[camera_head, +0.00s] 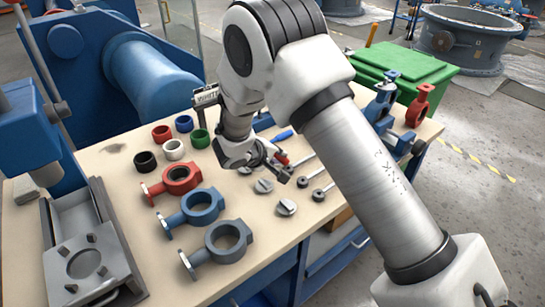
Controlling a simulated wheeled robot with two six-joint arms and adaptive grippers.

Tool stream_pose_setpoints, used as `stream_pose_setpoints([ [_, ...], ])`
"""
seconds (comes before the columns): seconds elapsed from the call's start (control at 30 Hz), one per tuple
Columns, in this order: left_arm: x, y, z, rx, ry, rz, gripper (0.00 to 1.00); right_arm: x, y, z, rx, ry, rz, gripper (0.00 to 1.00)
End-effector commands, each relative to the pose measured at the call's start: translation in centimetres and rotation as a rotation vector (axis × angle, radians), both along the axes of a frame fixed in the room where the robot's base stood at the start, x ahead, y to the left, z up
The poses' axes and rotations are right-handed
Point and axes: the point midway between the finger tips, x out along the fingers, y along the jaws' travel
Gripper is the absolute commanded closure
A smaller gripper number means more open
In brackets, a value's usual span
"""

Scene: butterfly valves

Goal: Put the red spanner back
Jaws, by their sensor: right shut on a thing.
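My right gripper (284,174) is over the middle of the bench, its jaws low near the top surface and partly hidden by its own wrist. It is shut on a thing. A small red piece (282,158) shows right at the jaws and fits the red spanner, most of which is hidden; I cannot tell whether it touches the bench. A blue-handled tool (282,136) lies just behind. Several grey-headed tools or shafts (318,195) lie to the right of the jaws. My left gripper is not in view.
The wooden bench (120,222) carries red (181,180), blue (204,206) and grey (229,241) valve bodies at left front. Several coloured rings (174,149) stand behind. A blue vise (383,105), red valve body (421,104) and green bin (410,68) are at right.

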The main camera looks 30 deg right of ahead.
Motion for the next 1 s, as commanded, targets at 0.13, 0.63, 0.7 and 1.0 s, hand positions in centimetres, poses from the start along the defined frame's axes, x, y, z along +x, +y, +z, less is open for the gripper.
stream_pose_setpoints([
  [0.13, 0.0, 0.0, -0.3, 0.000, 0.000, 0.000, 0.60, 0.0, 0.0, -0.2, 0.000, -0.001, -0.001, 1.00],
  [0.63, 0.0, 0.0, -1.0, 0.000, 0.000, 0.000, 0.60, 0.0, 0.0, -0.6, 0.000, -0.001, -0.001, 0.55],
  [0.7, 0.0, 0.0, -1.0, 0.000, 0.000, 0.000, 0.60, 0.0, 0.0, -0.6, 0.000, -0.001, -0.001, 0.55],
  [1.0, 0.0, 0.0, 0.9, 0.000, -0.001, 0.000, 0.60, 0.3, 0.3, 1.3, -0.001, -0.003, 0.002, 0.55],
])
